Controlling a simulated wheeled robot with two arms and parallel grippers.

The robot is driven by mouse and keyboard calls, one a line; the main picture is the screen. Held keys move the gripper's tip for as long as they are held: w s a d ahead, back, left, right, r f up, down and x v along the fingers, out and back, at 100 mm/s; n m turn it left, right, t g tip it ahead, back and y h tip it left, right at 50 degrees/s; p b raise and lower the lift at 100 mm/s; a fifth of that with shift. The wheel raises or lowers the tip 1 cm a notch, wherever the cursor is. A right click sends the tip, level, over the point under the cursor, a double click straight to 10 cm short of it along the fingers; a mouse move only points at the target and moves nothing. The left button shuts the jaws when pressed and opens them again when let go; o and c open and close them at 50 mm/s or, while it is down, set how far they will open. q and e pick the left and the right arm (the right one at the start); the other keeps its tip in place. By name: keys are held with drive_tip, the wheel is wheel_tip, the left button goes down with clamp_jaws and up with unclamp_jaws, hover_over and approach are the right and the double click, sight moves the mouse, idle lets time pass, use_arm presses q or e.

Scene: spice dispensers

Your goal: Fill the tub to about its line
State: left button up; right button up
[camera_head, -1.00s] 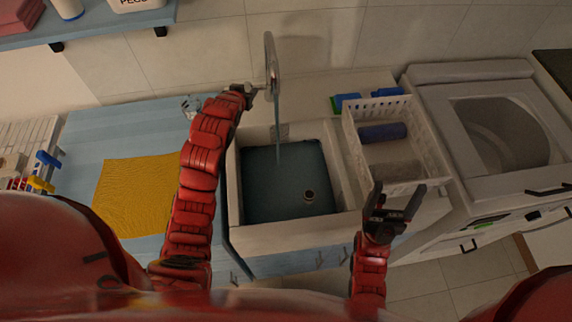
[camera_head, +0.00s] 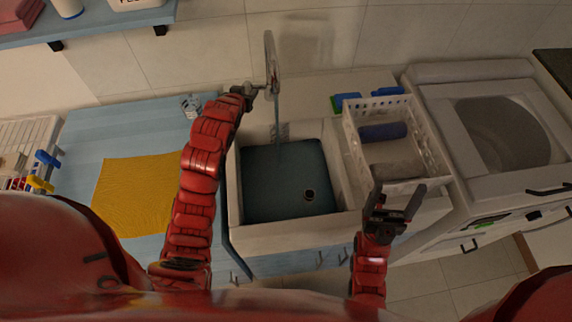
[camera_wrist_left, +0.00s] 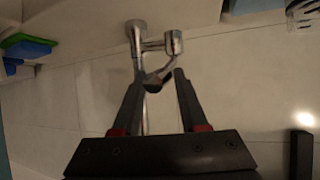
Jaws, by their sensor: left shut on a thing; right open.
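The tub (camera_head: 234,205) is a white basin with dark blue-green water (camera_head: 270,190) in it. A thin stream falls from the chrome tap (camera_head: 270,55) into the water. A small dark round piece (camera_head: 308,194) shows in the tub. I cannot make out a fill line. My left gripper (camera_head: 250,90) is at the tap; in the left wrist view my left gripper (camera_wrist_left: 157,78) has its fingers around the tap's lever (camera_wrist_left: 158,76). My right gripper (camera_head: 396,196) is open and empty, in front of the white basket.
The white basket (camera_head: 437,160) right of the tub holds a dark blue roll. A washing machine (camera_head: 480,80) stands at the right. A yellow cloth (camera_head: 140,195) lies on the blue counter (camera_head: 105,135) at the left. Blue and green items (camera_head: 345,100) lie behind the basket.

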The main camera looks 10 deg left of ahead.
use_arm(q)
drive_tip(key=shift+s+d+f, duration=0.2)
drive_tip(key=shift+s+f, duration=0.15)
drive_tip(key=shift+f, duration=0.35)
drive_tip(key=shift+f+b, duration=0.1)
drive_tip(key=shift+b, duration=0.2)
drive_tip(key=shift+s+d+f+b, duration=0.1)
drive_tip(key=shift+s+f+b, duration=0.1)
drive_tip(key=shift+f+b, duration=0.3)
drive_tip(key=o, duration=0.9)
drive_tip(key=shift+d, duration=0.1)
drive_tip(key=shift+o, duration=0.2)
